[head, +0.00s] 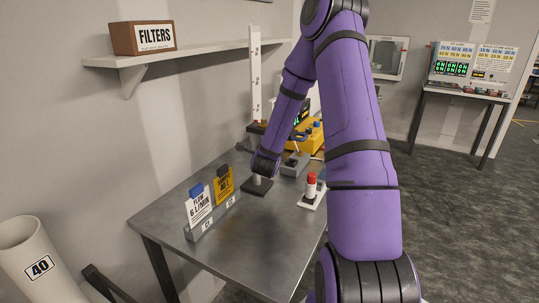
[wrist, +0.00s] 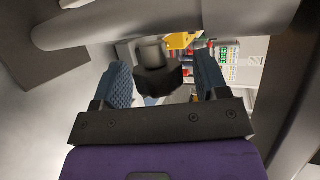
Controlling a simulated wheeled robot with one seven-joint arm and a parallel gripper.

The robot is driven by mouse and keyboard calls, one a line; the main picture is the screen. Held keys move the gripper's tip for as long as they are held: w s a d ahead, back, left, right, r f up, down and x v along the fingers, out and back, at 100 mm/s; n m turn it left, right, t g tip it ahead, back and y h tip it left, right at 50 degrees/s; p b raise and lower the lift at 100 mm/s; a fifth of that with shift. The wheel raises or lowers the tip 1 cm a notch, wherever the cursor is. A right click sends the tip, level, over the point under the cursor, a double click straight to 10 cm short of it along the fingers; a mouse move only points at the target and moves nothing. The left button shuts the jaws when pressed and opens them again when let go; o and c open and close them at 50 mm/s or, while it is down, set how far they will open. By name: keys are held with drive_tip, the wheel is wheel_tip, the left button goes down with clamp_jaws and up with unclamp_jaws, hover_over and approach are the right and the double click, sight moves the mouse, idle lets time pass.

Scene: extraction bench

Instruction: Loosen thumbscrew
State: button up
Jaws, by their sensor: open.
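My gripper (wrist: 164,78) is open in the wrist view, with a blue-padded finger on each side. A dark knob with a grey round end (wrist: 152,58), which looks like the thumbscrew, shows between the fingers, nearer the left one. I see a gap on its right; I cannot tell whether the left finger touches it. In the head view my wrist (head: 266,162) is low beside a stand with a tall white scale (head: 255,75) and a dark base (head: 257,187). The fingertips and the thumbscrew are hidden or too small there.
The grey bench (head: 245,240) holds a rack with two tagged cards (head: 212,212), a red-topped post on a white base (head: 312,190) and a yellow unit (head: 312,137). A shelf (head: 190,50) with a FILTERS box (head: 142,37) is above. The bench front is clear.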

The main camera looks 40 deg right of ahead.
drive_tip(key=c, duration=0.9)
drive_tip(key=shift+a, duration=0.1)
drive_tip(key=n+t+h, duration=0.2)
drive_tip(key=t+h, duration=0.1)
drive_tip(key=shift+h, duration=0.4)
drive_tip(key=shift+n+t+h, duration=1)
drive_tip(key=shift+t+h, duration=0.1)
drive_tip(key=shift+t, duration=0.5)
drive_tip(key=shift+a+n+t, duration=0.1)
drive_tip(key=shift+n+t, duration=0.2)
drive_tip(key=shift+t, duration=0.1)
drive_tip(key=shift+r+n+t+h, duration=0.1)
drive_tip(key=shift+n+t+h, duration=0.2)
drive_tip(key=shift+t, duration=0.2)
